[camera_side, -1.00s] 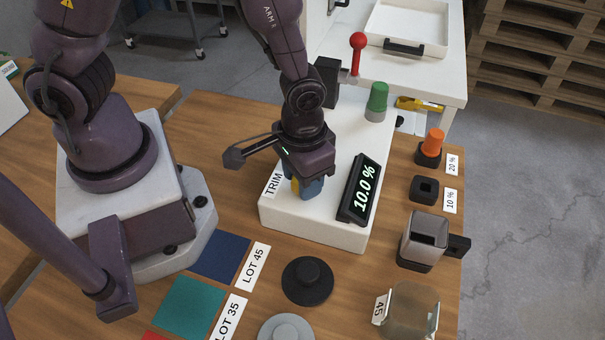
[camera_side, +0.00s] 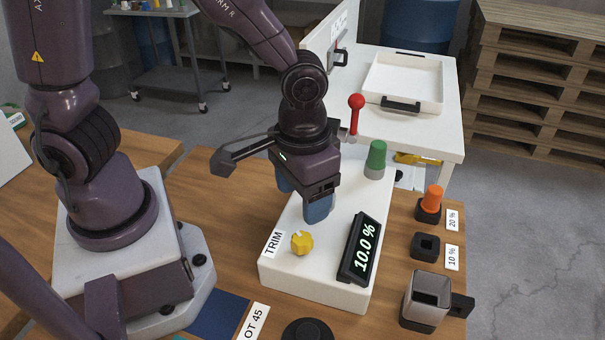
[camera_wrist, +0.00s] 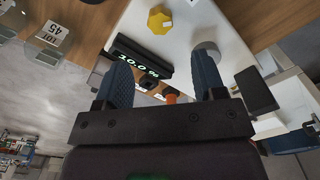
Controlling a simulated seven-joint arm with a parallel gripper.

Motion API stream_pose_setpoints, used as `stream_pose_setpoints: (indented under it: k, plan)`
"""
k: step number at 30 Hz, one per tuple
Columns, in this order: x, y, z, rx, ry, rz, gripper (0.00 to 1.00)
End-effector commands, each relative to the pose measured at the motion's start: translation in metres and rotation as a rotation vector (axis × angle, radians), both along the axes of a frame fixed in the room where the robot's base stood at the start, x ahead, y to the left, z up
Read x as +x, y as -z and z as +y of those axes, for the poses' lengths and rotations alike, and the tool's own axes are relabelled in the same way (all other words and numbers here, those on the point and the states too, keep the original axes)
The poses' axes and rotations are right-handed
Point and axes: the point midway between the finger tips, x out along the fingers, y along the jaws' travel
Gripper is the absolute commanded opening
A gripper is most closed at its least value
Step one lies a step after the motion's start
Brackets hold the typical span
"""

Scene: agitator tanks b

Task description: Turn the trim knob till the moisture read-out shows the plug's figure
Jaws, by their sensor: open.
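The yellow trim knob (camera_side: 302,242) stands on the white console (camera_side: 310,279), beside the TRIM label (camera_side: 273,243). It also shows at the top of the wrist view (camera_wrist: 160,19). The moisture read-out (camera_side: 361,248) shows 10.0 %. An orange plug (camera_side: 433,198) stands in the black socket labelled 20 % (camera_side: 452,220). The black socket (camera_side: 425,246) labelled 10 % (camera_side: 452,256) looks empty. My gripper (camera_side: 302,205) is open and empty above the console, behind the knob and clear of it. Its two blue fingers are apart in the wrist view (camera_wrist: 164,88).
A green knob on a grey base (camera_side: 376,160) and a red-balled lever (camera_side: 355,116) stand behind my gripper. A grey open-topped box (camera_side: 426,301) stands at the right front. A black round knob-like piece (camera_side: 307,330) lies in front of the console.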

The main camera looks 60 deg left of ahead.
Motion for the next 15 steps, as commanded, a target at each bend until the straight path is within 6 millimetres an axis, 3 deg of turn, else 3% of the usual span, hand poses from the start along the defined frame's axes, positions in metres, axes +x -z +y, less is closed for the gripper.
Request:
stream_pose_setpoints:
  k: [6, 15]
  plan:
    - [0.000, -0.028, 0.000, 0.000, 0.000, -0.001, 0.63]
    - [0.000, -0.033, 0.000, 0.001, 0.001, 0.000, 0.63]
